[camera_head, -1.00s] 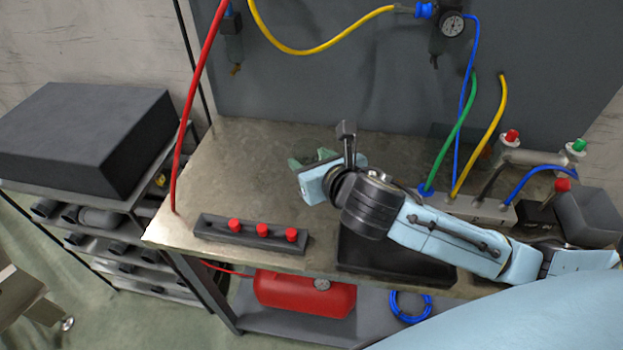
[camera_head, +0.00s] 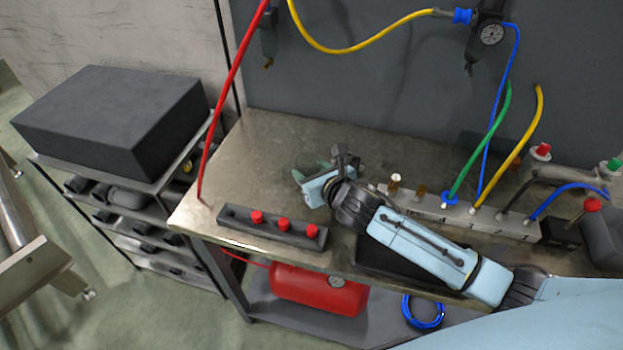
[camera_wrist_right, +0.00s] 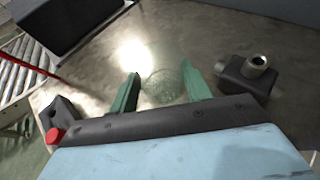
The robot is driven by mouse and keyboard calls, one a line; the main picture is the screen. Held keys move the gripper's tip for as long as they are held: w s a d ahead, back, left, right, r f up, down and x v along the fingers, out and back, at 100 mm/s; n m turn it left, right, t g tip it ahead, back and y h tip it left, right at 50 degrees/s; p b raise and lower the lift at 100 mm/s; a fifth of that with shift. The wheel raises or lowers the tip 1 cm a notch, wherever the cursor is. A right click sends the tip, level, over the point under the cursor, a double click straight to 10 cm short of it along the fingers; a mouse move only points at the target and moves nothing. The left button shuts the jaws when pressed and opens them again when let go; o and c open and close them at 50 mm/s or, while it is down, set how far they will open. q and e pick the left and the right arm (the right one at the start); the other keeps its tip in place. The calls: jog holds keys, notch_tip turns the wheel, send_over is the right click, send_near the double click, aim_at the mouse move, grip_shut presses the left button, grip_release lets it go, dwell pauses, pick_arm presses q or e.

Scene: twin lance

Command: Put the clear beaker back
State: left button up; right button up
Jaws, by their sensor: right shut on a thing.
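The clear beaker (camera_wrist_right: 163,82) shows faintly in the right wrist view as a transparent round outline between the two green fingers. My right gripper (camera_wrist_right: 160,88) is shut on it. In the head view, my right gripper (camera_head: 310,173) is over the metal bench top (camera_head: 270,150), behind the strip with red buttons. The beaker cannot be made out there, and whether its base touches the bench is unclear. My left gripper is in neither view now.
A black strip with red buttons (camera_head: 272,227) lies along the bench's front edge. A numbered manifold with hoses (camera_head: 470,218) stands to the right. A dark block with a metal fitting (camera_wrist_right: 245,75) is right of the fingers. The left bench area is clear.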

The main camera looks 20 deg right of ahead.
jog(key=shift+f, duration=1.15)
jog(key=shift+f, duration=0.15)
jog(key=o, duration=1)
jog(key=shift+o, duration=0.2)
jog(key=shift+s+r, duration=0.25)
jog(key=p+v, duration=0.1)
jog(key=v, duration=1)
jog(key=shift+s+d+r, duration=0.1)
jog(key=shift+s, duration=0.15)
